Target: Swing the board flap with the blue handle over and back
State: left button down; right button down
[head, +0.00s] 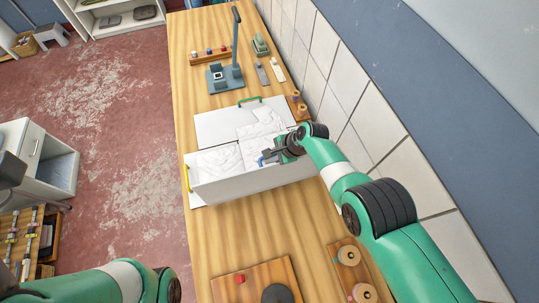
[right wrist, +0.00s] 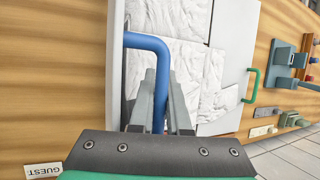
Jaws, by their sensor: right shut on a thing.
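The white folding board (head: 215,127) lies on the wooden table with a white crumpled cloth (head: 220,160) on it. Its near flap (head: 250,185) stands raised on edge, its outer face toward the front. The blue handle (head: 261,161) is at the top of that flap, and it shows large in the right wrist view (right wrist: 147,42). My right gripper (head: 272,156) is shut on the blue handle, its fingers on either side of the bar. A green handle (head: 250,99) is on the far side and a yellow handle (head: 187,178) on the left. My left gripper is out of the picture.
A blue-grey stand (head: 226,78) and a peg rack (head: 210,54) stand farther back on the table. A tiled wall (head: 345,75) runs close along the right. A wooden board (head: 255,284) with a red knob lies in front.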

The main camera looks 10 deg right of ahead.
jog(key=shift+s+f, duration=0.3)
jog(key=shift+f, duration=0.05)
jog(key=c, duration=1.2)
grip_release()
jog(key=shift+s, duration=0.1)
jog(key=shift+o, duration=0.2)
jog(key=shift+r, duration=0.1)
jog(key=shift+w+r, duration=0.1)
jog(key=shift+w, duration=0.1)
